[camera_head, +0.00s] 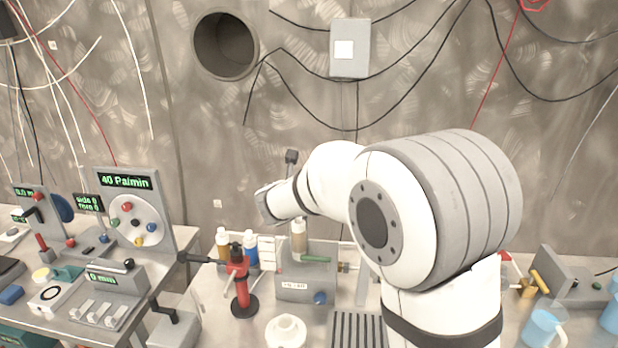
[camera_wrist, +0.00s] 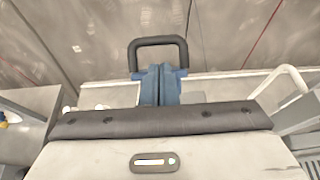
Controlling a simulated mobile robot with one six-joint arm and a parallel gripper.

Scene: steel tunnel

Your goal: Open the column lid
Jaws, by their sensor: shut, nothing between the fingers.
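My gripper (camera_wrist: 159,85) shows in the wrist view as two blue fingers held together, with nothing between them. A black loop (camera_wrist: 158,41) rises just beyond the fingers; I cannot tell whether it touches them. In the head view the end of my arm is over the bench, and the fingertips cannot be made out. A small beige cylinder (camera_head: 299,237), possibly the column, stands upright at a grey labelled device (camera_head: 303,293) just below the arm's end. I cannot make out a lid clearly in either view.
Bottles (camera_head: 223,240) and a red-and-black stand (camera_head: 241,290) are close left of the device. A white round part (camera_head: 286,331) and a dark slotted rack (camera_head: 357,330) lie in front. Blue beakers (camera_head: 545,322) stand at right. The wall (camera_head: 262,130) is behind.

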